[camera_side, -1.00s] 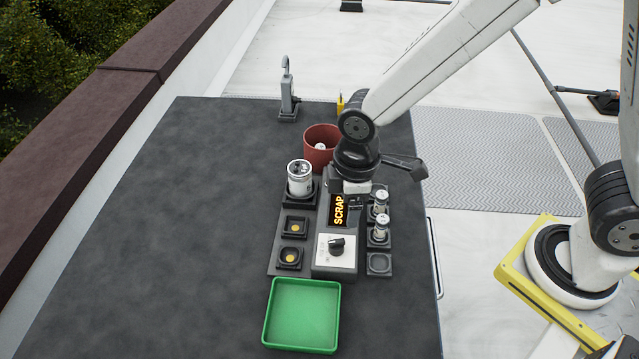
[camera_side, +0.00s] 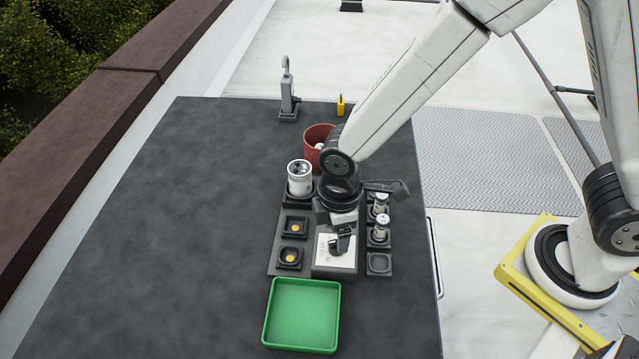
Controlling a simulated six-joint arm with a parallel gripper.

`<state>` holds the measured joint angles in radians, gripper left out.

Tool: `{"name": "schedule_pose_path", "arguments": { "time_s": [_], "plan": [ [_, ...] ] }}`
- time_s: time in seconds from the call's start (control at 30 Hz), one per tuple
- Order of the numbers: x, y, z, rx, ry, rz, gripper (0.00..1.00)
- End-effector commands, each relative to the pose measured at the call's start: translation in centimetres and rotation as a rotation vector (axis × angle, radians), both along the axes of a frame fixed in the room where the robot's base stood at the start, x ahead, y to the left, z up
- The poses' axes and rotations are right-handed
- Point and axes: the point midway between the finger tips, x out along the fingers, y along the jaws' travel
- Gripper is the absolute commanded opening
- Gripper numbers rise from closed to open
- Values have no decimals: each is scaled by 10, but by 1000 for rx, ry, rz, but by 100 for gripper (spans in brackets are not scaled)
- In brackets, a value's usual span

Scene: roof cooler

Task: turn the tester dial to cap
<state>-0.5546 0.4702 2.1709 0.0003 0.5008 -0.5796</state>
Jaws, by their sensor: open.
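The tester (camera_side: 322,262) is a dark grey block in the middle of the fixture on the dark table. Its white dial plate (camera_side: 347,262) shows at the front end; the black dial knob (camera_side: 334,246) is mostly covered by my gripper. My gripper (camera_side: 341,243) is open, with its dark fingers low over the dial plate at the knob. I cannot tell whether the fingers touch the knob. The tester's display and the dial markings are hidden or too small to read. A large silver capacitor (camera_side: 299,178) stands upright in a socket left of the tester.
Two small silver cylinders (camera_side: 382,224) stand in sockets on the right, above an empty socket (camera_side: 379,263). Two empty sockets with yellow centres (camera_side: 291,257) are on the left. A green tray (camera_side: 302,315) lies in front and a red bin (camera_side: 316,137) behind. The table's left side is clear.

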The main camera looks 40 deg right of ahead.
Motion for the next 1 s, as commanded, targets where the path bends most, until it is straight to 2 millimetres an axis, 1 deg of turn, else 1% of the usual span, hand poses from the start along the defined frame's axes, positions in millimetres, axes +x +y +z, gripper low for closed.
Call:
{"name": "schedule_pose_path", "arguments": {
  "time_s": [0.03, 0.2, 0.4, 0.6, 0.83, 0.87, 0.9, 0.97, 1.0],
  "plan": [
    [0, 0, -6, -1, 3, 0, 78],
    [0, 0, -23, -1, 3, 0, 78],
    [0, 0, -37, 0, 0, 0, 78],
    [0, 0, -41, 1, 0, 0, 78],
    [0, 0, -41, 1, 0, 0, 78],
    [0, 0, -41, 1, 0, 0, 72],
    [0, 0, -41, 1, 0, 0, 59],
    [0, 0, -41, 1, 0, 0, 40],
    [0, 0, -41, 1, 0, 0, 28]
  ]
}}
